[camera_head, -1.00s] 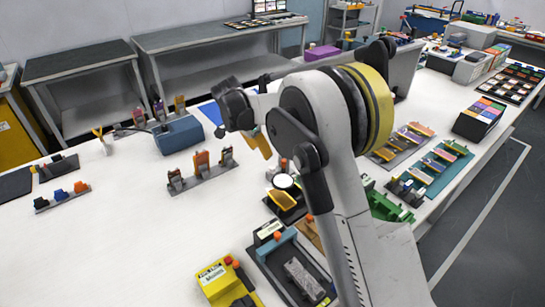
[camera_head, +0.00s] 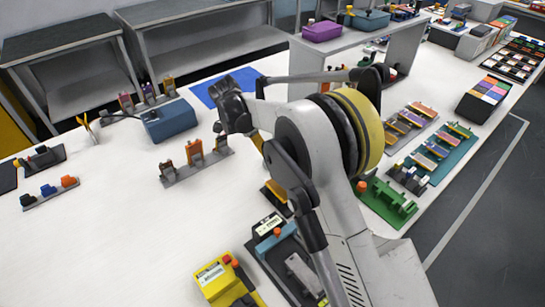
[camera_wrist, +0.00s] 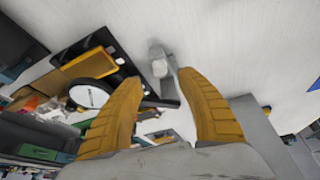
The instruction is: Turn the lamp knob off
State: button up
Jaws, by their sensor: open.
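My gripper (camera_wrist: 160,80) is open and empty in the wrist view, with two ribbed yellow fingers apart. A grey upright piece with a pale rounded end (camera_wrist: 160,67) shows between and beyond the fingertips; I cannot tell whether it is the lamp knob. Left of it is a black tray (camera_wrist: 121,60) with a yellow block (camera_wrist: 88,63) and a round white disc with a dark rim (camera_wrist: 89,96). No gap between fingers and grey piece can be judged. In the head view my arm hides much of the spot below it, and no lamp knob can be made out.
A blue box (camera_head: 168,122) and a rack of orange and brown pieces (camera_head: 196,166) stand left of my arm. A yellow box (camera_head: 222,282) is near the front. Green fixtures (camera_head: 388,204) lie to the right. White table between the left items is clear.

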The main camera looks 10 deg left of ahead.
jog(key=b+x, duration=0.1)
jog(key=x, duration=0.4)
jog(key=shift+w+d+f, duration=0.1)
jog(key=shift+d+f, duration=0.05)
jog(key=shift+f, duration=0.2)
grip_shut()
